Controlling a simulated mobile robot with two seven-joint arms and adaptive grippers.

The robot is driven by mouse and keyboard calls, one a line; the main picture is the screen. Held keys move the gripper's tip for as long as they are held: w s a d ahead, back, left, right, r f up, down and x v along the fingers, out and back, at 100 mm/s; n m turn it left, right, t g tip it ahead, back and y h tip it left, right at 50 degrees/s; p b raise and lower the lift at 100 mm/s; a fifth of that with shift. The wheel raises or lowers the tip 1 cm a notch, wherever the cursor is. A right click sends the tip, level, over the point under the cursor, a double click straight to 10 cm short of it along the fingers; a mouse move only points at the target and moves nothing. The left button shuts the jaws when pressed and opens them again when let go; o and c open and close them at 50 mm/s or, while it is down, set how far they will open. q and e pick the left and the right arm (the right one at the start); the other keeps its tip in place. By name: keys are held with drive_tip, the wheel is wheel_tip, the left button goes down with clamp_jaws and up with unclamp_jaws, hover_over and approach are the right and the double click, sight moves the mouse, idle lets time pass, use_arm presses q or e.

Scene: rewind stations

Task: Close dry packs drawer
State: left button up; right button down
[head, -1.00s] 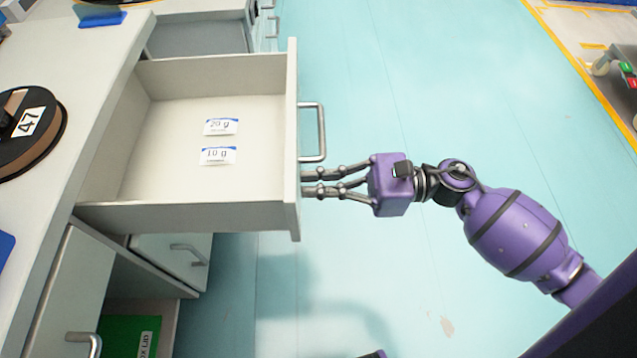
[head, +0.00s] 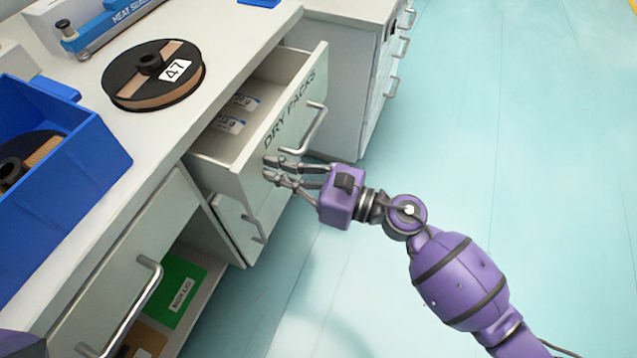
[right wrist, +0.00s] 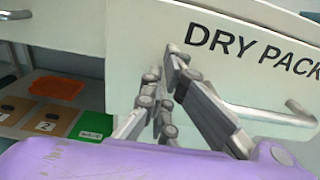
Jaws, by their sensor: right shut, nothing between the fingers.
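The dry packs drawer (head: 262,132) is partly open, pulled out from under the counter. Its front carries the words "DRY PACKS" and a bar handle (head: 308,130). Two small labelled packs (head: 230,124) lie inside. My right gripper (head: 268,170) is shut and empty, its fingertips at the lower near part of the drawer front, below the lettering. In the right wrist view the drawer front (right wrist: 220,70) fills the upper right, with the fingertips (right wrist: 170,70) against or very near it; contact cannot be told. My left gripper is not in view.
A spool marked 47 (head: 153,77), a blue bin (head: 60,190) and a heat sealer (head: 105,22) stand on the counter. Below, an open compartment holds a green item (head: 180,285). A cabinet door handle (head: 135,305) juts out at lower left. The floor at right is clear.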

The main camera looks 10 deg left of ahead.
drive_tip(key=x, duration=0.9)
drive_tip(key=shift+w+a+f, duration=0.1)
drive_tip(key=shift+a, duration=0.25)
